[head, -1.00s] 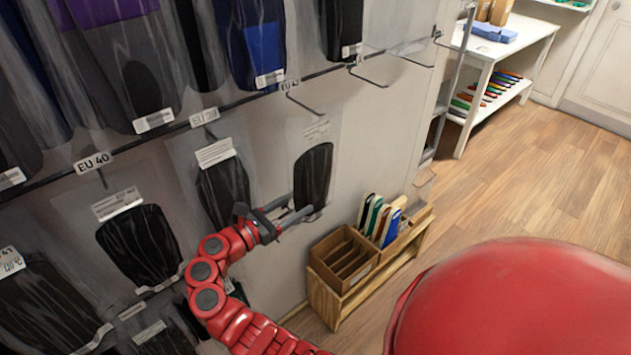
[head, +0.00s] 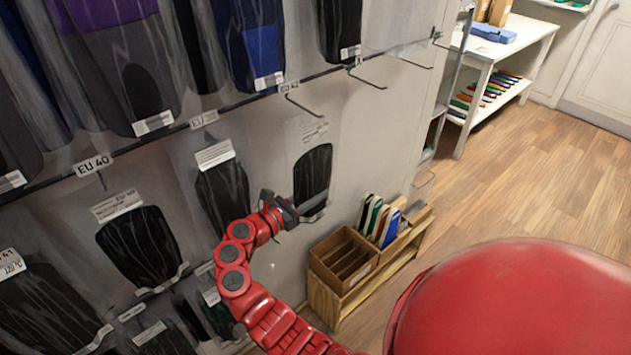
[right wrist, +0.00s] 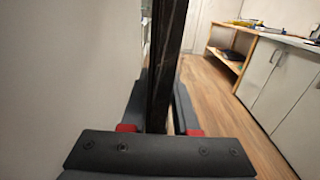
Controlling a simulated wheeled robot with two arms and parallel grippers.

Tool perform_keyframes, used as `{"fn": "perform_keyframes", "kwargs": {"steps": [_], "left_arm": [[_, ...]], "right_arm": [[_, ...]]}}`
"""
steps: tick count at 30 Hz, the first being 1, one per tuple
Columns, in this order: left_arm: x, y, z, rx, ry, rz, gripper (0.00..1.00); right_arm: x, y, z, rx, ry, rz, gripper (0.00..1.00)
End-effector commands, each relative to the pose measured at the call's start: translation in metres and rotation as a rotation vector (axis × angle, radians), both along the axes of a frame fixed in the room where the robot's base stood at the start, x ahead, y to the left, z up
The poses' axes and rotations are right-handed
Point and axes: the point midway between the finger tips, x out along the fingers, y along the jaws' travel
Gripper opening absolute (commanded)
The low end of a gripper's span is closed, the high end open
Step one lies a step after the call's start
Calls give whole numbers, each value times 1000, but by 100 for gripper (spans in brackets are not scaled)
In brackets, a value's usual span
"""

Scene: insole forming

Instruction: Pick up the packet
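In the right wrist view the packet (right wrist: 163,65) shows edge-on as a dark upright strip between the two fingers of the right gripper (right wrist: 160,103). The fingers look apart, with a narrow gap beside the packet on the right. Their contact with it is not clear. My left gripper is not in view.
Other black packets (head: 222,192) hang to the left, and a row of larger ones hangs above. Bare hooks (head: 305,100) stick out above the packet. A wooden bin (head: 345,258) with coloured insoles beside it stands low at right. Open floor lies beyond.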

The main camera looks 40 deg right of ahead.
Motion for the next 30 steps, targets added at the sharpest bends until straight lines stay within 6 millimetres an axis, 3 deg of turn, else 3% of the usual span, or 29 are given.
{"fn": "perform_keyframes", "kwargs": {"steps": [1,3,4,17,23,30], "left_arm": [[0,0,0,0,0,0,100],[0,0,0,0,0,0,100],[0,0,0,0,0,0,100],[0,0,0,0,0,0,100],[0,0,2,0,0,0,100],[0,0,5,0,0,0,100]], "right_arm": [[0,0,0,0,0,0,14],[0,0,0,0,0,0,1],[0,0,0,0,0,0,0],[0,0,2,-1,-1,0,0],[0,1,18,-2,-2,2,0],[-32,-3,15,-3,1,1,0]]}}
